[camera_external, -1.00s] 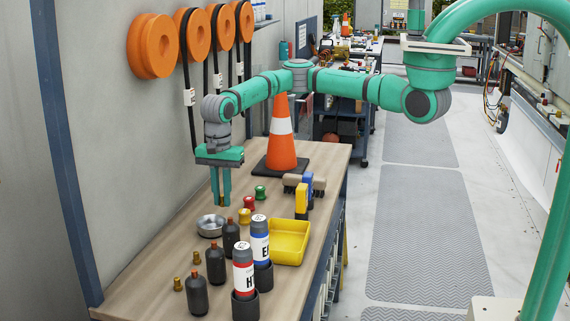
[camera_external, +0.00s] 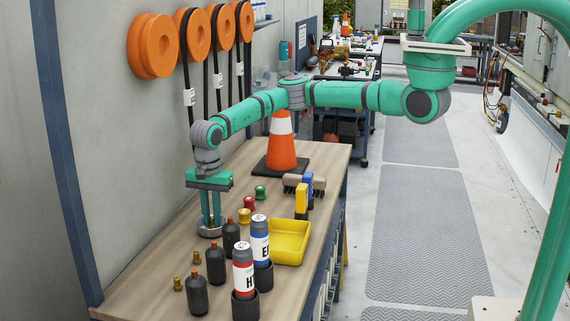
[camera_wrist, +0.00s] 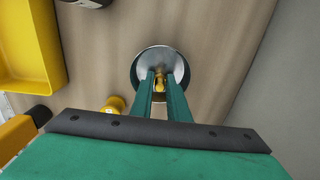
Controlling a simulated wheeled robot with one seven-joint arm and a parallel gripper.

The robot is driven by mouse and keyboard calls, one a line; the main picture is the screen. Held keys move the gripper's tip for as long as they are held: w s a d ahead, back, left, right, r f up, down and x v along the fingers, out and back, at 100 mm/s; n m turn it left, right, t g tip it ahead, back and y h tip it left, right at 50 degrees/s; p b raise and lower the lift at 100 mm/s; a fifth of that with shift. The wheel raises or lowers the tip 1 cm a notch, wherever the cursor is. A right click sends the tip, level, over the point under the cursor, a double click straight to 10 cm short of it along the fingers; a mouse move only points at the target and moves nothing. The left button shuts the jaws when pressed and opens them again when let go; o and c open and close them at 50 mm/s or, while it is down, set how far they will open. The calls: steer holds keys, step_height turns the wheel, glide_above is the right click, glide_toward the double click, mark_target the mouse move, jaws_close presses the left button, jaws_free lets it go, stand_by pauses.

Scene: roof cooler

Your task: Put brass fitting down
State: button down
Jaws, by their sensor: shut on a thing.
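My gripper (camera_external: 211,222) points straight down with its fingers inside the round metal bowl (camera_external: 203,233) on the workbench. In the wrist view my gripper (camera_wrist: 160,90) is shut on the small brass fitting (camera_wrist: 159,80), which shows between the fingertips over the bowl (camera_wrist: 149,63). I cannot tell whether the fitting touches the bowl's floor. In the external view the fitting is mostly hidden by the fingers and rim.
Dark bottles (camera_external: 216,263) and labelled canisters (camera_external: 260,240) stand in front of the bowl. Small brass pieces (camera_external: 178,284) stand at the near left. A yellow tray (camera_external: 289,243) lies to the right. An orange cone (camera_external: 281,148) stands behind. The bench's left strip is clear.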

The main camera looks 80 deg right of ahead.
steer(key=shift+f, duration=0.15)
steer(key=c, duration=2)
jaws_free()
step_height(320, 180, up, 12)
steer(key=shift+r, duration=0.2)
